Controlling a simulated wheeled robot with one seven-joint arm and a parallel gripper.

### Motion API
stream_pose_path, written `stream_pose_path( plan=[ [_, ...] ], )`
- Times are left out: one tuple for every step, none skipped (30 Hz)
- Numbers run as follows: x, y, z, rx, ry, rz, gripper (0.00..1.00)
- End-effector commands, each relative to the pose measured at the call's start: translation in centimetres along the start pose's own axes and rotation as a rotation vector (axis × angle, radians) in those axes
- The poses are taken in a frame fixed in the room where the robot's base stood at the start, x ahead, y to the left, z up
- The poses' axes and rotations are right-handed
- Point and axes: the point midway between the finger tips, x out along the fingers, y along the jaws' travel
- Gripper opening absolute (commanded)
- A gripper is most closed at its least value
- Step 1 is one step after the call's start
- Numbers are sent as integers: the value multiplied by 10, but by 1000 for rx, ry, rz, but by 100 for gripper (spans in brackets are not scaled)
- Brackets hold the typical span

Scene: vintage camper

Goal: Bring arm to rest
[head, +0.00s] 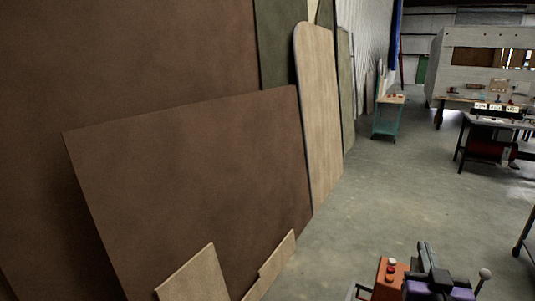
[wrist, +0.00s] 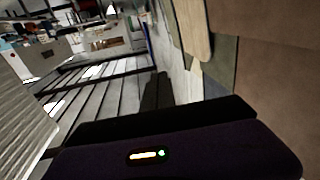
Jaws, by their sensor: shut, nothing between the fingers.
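My gripper (wrist: 157,88) shows in the wrist view as dark fingers close together, rising from the black and purple wrist body. It is shut with nothing held. A small lit indicator shows on the purple body. In the head view, black and purple parts of my arm sit low at the bottom right edge, beside an orange part with red buttons; the fingers cannot be made out there. Nothing touches the gripper in view.
Large brown panels (head: 200,170) and a pale rounded board (head: 318,110) lean along the left wall. Concrete floor (head: 385,200) is clear ahead. A teal cart (head: 386,118), a work table (head: 490,122) and a pale camper (head: 480,60) stand farther off. The boards (wrist: 192,30) also show in the wrist view.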

Motion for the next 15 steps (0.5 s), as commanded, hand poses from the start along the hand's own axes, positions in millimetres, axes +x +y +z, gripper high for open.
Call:
stream_pose_path(
  plan=[
    [-13, -4, 4, -17, 17, -28, 0],
    [-20, -8, 4, -26, 30, -45, 0],
    [-31, -11, 6, -37, 45, -68, 0],
    [-39, -14, 9, -45, 54, -86, 0],
    [-48, -17, 11, -54, 63, -104, 0],
    [-62, -21, 15, -62, 74, -129, 0],
    [-72, -23, 18, -69, 81, -147, 0],
    [-84, -26, 22, -76, 88, -166, 0],
    [-99, -28, 26, -83, 94, -191, 0],
    [-111, -30, 30, -87, 98, -209, 0],
    [-123, -32, 33, -90, 101, -227, 0],
    [-139, -34, 37, -93, 104, -249, 0],
    [-152, -35, 40, -93, 104, -265, 0],
    [-164, -36, 43, -93, 105, -281, 0],
    [-180, -37, 46, -92, 104, -300, 0]
  ],
)
